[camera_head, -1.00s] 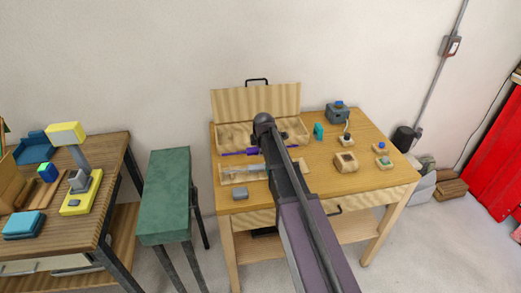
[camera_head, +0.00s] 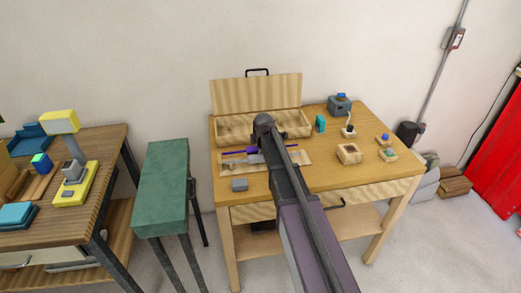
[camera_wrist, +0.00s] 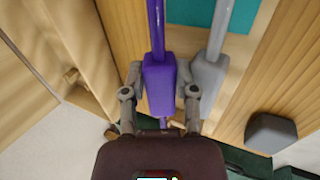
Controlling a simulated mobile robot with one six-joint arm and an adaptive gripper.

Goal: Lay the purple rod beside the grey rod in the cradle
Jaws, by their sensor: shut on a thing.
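The purple rod (camera_wrist: 158,80) has a thick block-shaped part and a thin shaft. My gripper (camera_wrist: 160,112) is shut on that thick part, one finger on each side. The grey rod (camera_wrist: 209,75) lies just right of it in the wrist view, roughly parallel, with a narrow gap between them. In the head view the purple rod (camera_head: 236,152) shows over the back part of the pale wooden cradle (camera_head: 228,168). My arm hides much of the cradle and the grey rod there. I cannot tell whether the purple rod touches the cradle.
An open wooden box (camera_head: 235,129) with a raised lid stands behind the cradle. A grey block (camera_head: 239,184) sits at the front left and shows in the wrist view (camera_wrist: 270,132). A teal block (camera_head: 320,123) and small wooden holders (camera_head: 348,153) stand to the right.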

